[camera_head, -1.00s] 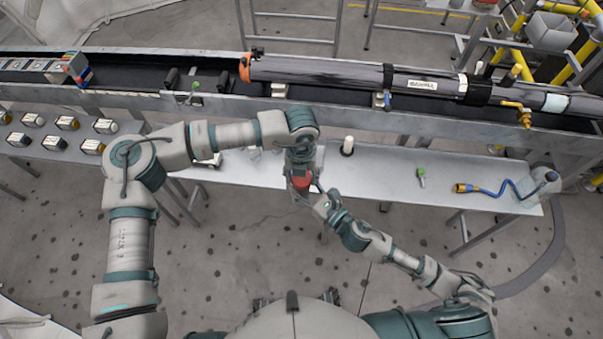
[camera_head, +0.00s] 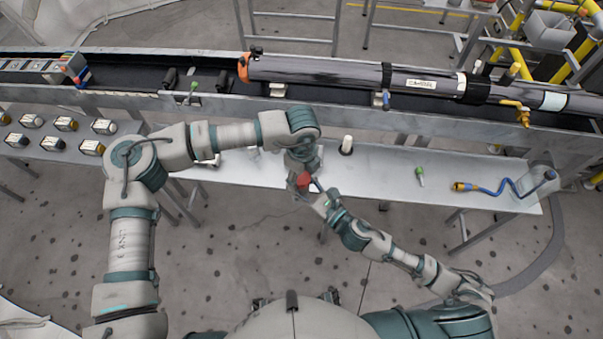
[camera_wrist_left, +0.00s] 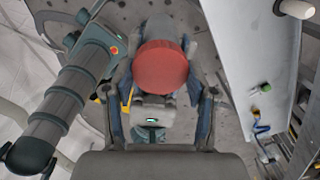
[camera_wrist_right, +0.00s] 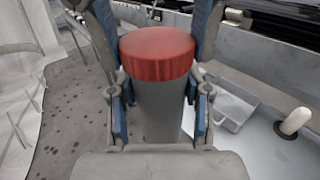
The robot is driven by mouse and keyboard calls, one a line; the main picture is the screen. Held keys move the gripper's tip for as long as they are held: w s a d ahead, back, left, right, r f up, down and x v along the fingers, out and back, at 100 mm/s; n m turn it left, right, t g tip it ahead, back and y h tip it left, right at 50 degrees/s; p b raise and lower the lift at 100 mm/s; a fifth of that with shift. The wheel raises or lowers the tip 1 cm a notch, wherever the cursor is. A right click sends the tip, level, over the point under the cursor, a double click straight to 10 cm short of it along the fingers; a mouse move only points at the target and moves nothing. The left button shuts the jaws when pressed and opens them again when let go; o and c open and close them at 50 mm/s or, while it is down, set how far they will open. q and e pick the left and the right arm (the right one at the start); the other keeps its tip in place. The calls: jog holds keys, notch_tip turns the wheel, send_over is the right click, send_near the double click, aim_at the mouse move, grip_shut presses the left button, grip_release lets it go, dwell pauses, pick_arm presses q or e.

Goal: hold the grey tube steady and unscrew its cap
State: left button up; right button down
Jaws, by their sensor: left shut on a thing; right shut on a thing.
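The grey tube (camera_wrist_right: 160,110) with its red cap (camera_wrist_right: 157,55) stands roughly upright in the right wrist view. My right gripper (camera_head: 317,197) has a finger on each side of the tube, shut on it below the cap. My left gripper (camera_head: 301,168) reaches down from above and is shut on the cap, whose round face shows in the left wrist view (camera_wrist_left: 160,67). The cap sits on the tube. The fingertips of both grippers are partly hidden, and the tube is mostly hidden in the head view.
A metal shelf (camera_head: 385,175) lies just beyond my grippers. It bears a white cylinder (camera_head: 347,145), a small green-topped item (camera_head: 420,176) and a blue hose (camera_head: 505,187). Behind it, a long dark tube (camera_head: 330,72) lies along a conveyor. The floor on my side is open.

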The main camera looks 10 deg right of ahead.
pick_arm(q)
jog(key=shift+s+r, duration=0.1)
jog(key=shift+s, duration=0.1)
pick_arm(e)
jog(key=shift+w+d+f, duration=0.1)
jog(key=shift+w+d, duration=0.15)
pick_arm(q)
jog(key=shift+r, duration=0.95)
pick_arm(e)
jog(key=shift+f, duration=0.15)
pick_arm(q)
jog(key=shift+r, duration=0.1)
pick_arm(e)
jog(key=shift+s, duration=0.1)
jog(key=shift+a, duration=0.15)
